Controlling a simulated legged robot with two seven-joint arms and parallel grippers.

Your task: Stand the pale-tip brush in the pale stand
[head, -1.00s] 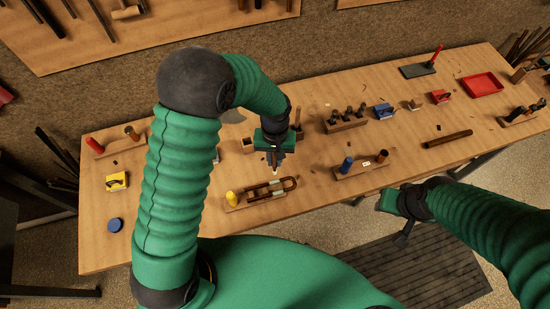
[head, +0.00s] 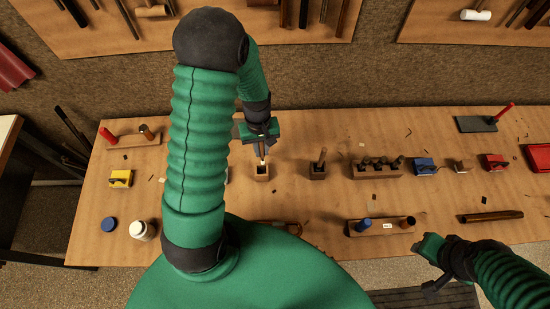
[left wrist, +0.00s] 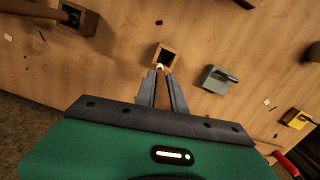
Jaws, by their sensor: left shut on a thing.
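My left gripper (head: 262,149) is shut on the pale-tip brush (head: 262,160), which points downward. The pale stand (head: 262,174), a small light wooden block with a dark square hole, is directly below the tip. In the left wrist view, the tip (left wrist: 159,66) overlaps the near rim of the pale stand (left wrist: 171,48). I cannot tell whether it is inside the hole. My right gripper (head: 432,268) is low at the right, away from the stand; its jaws are unclear.
A darker stand (head: 318,173) holding an upright handle is to the right. A wooden rack (head: 376,173) with several dark tools lies beyond it. A grey block (left wrist: 218,79) is close to the pale stand. A yellow block (head: 121,178) and white jar (head: 143,231) are left.

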